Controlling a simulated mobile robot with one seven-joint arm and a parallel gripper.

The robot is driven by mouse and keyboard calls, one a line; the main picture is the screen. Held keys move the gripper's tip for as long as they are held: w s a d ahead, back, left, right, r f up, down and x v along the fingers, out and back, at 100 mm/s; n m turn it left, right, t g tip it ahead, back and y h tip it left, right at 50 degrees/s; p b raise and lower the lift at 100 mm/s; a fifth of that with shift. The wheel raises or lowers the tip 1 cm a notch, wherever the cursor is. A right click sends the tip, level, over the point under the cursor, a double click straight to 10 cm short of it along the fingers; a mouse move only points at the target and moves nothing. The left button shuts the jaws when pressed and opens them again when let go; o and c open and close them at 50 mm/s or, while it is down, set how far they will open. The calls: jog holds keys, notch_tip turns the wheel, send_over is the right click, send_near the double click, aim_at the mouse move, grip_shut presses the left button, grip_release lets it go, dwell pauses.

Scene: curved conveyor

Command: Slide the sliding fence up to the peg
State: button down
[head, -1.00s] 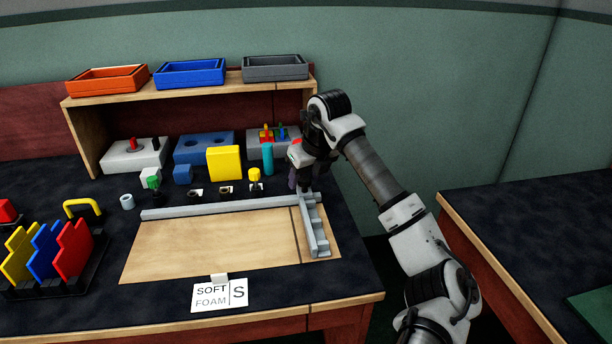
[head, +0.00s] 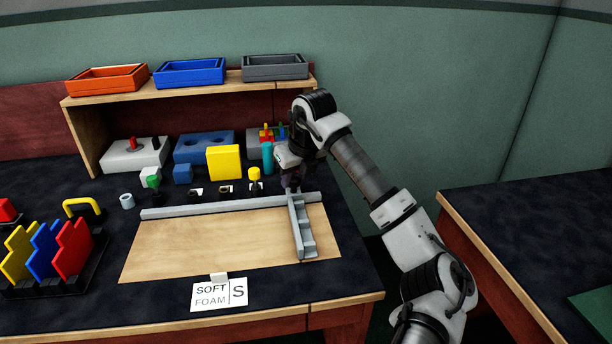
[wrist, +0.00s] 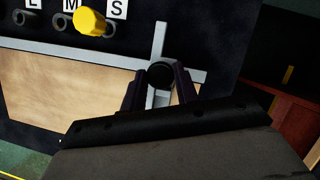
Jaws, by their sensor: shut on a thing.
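The sliding fence (head: 302,228) is a grey, ribbed bar lying across the right part of the wooden board, crossing the long grey rail; part of it also shows in the wrist view (wrist: 160,38). My gripper (head: 292,184) is at the fence's far end. In the wrist view my gripper (wrist: 160,76) is shut on the fence's round dark knob (wrist: 160,73). The yellow peg (head: 255,176) stands upright behind the rail, left of the fence. In the wrist view the yellow peg (wrist: 92,22) stands beside the S label, with a gap between it and the fence.
The grey rail (head: 220,207) runs along the back of the wooden board (head: 210,243). Two empty dark sockets beside the M and L labels lie left of the peg. A teal cylinder (head: 267,158) and yellow block (head: 223,162) stand behind.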

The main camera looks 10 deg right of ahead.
jog(key=a, duration=0.6)
jog(key=shift+a, duration=0.4)
jog(key=c, duration=1.1)
grip_release()
jog(key=shift+o, duration=0.2)
jog(key=shift+d+r, duration=0.1)
jog(key=v, duration=1.3)
jog(key=shift+s+r, duration=0.25)
jog(key=shift+r, duration=0.05)
jog(key=shift+d, duration=0.1)
